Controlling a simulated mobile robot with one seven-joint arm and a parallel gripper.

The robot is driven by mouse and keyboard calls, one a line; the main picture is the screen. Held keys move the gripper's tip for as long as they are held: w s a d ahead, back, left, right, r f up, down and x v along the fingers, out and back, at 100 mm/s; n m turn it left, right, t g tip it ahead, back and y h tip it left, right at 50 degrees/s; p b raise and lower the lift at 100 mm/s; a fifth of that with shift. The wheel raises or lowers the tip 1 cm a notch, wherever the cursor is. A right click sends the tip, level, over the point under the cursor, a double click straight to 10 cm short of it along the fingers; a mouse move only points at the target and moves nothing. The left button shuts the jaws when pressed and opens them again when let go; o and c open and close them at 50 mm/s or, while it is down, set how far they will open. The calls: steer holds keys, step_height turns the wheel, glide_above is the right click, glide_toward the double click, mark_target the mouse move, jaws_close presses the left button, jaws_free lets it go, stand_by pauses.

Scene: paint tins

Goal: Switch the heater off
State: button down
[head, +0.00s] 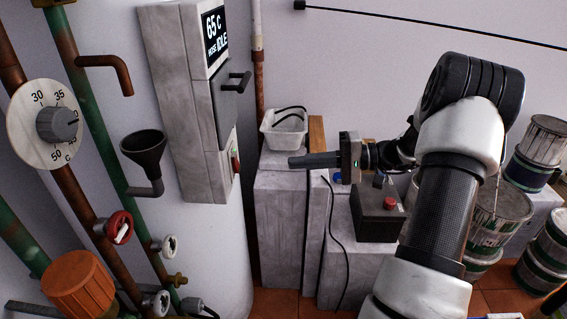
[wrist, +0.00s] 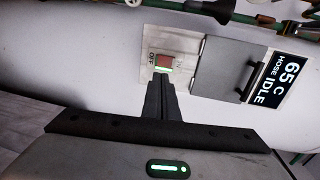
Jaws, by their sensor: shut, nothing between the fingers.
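The heater cabinet (head: 172,60) is a tall grey box on the left wall. Its display (head: 214,32) reads 65 C, HOSE IDLE. A dark flap with a handle (head: 236,82) is below the display. The red switch (head: 235,164) is low on the cabinet's face. In the wrist view the switch (wrist: 165,61) sits on a pale plate marked OFF at its left; the mark at its right is too faint to read. My gripper (head: 291,162) is shut and empty, pointing at the switch. In the head view a gap separates them. The fingertips (wrist: 161,77) appear just below the switch in the wrist view.
A white tub (head: 283,135) stands on a grey block behind my gripper. A dark box with a red button (head: 378,212) is below my arm. Pipes, a dial (head: 58,123) and valves line the left. Paint tins (head: 500,208) stand at the right.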

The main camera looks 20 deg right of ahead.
mark_target(238, 167)
steer(key=x, duration=1.2)
steer(key=shift+a, duration=0.35)
steer(key=y+b, duration=0.1)
steer(key=b, duration=0.1)
steer(key=shift+w+a+f+b, duration=0.1)
steer(key=shift+a+f+b, duration=0.05)
steer(key=shift+a+b, duration=0.15)
steer(key=f+v, duration=0.1)
steer(key=v, duration=1.6)
steer(key=shift+s+d+p, duration=0.3)
steer(key=shift+d+p, duration=0.05)
steer(key=shift+d, duration=0.05)
steer(key=shift+r, duration=0.15)
